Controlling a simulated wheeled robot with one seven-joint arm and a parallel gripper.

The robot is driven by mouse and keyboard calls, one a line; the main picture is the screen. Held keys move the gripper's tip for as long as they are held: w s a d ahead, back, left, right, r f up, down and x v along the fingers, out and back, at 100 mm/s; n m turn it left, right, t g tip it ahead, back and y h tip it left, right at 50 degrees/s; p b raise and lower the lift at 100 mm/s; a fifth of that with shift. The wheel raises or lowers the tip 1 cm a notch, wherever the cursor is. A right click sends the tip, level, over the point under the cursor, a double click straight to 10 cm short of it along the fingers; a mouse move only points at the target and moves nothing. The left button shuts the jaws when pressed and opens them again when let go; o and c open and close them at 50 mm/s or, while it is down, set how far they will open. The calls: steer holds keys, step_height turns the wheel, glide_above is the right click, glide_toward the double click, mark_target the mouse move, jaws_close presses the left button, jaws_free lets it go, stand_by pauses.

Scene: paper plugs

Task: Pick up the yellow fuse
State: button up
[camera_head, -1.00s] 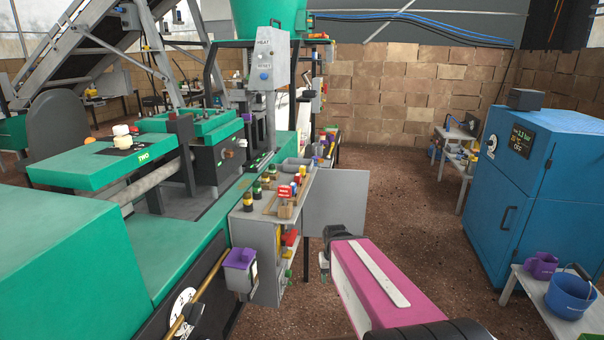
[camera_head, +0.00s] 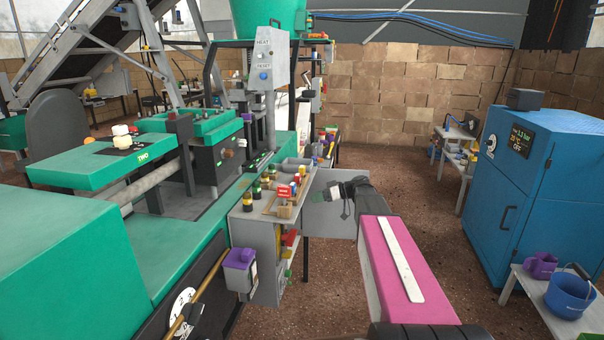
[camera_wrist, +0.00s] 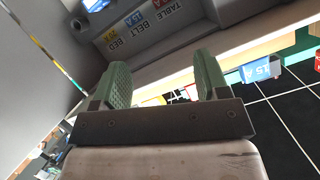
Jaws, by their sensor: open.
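My gripper (camera_head: 346,201) is raised in front of the open grey panel, right of the grey cabinet (camera_head: 264,250). In the wrist view, its two green fingers (camera_wrist: 163,78) are apart, with nothing held between them. Several small fuse-like pieces with dark, yellow and green parts (camera_head: 247,201) stand on the cabinet top. Yellow pieces (camera_head: 278,242) also show inside the cabinet beside red ones. I cannot tell which is the yellow fuse. Small yellow and red patches show beyond the fingers in the wrist view, too small to identify.
The open grey panel (camera_head: 322,221) stands at the cabinet's right. A blue 15 A block (camera_wrist: 262,73) and printed labels show in the wrist view. The green machine (camera_head: 70,250) fills the left, a blue cabinet (camera_head: 530,190) the right. The floor between is clear.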

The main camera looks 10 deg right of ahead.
mark_target(302, 169)
steer(key=w+d+r+n+t+y, duration=0.2)
steer(key=w+d+r+n+y, duration=0.3)
steer(key=r, duration=0.4)
steer(key=shift+m+h, duration=0.6)
steer(key=shift+w+f+x, duration=0.1)
steer(key=shift+f+x, duration=0.1)
steer(key=shift+x, duration=1.75)
steer(key=shift+w+f+x, duration=0.15)
steer(key=shift+x, duration=1.8)
steer(key=shift+w+f+x, duration=0.1)
steer(key=shift+f+x, duration=0.1)
steer(key=shift+x, duration=1.7)
steer(key=shift+d, duration=0.1)
steer(key=c, duration=1.1)
steer(key=shift+o, duration=0.2)
steer(key=shift+r, duration=0.1)
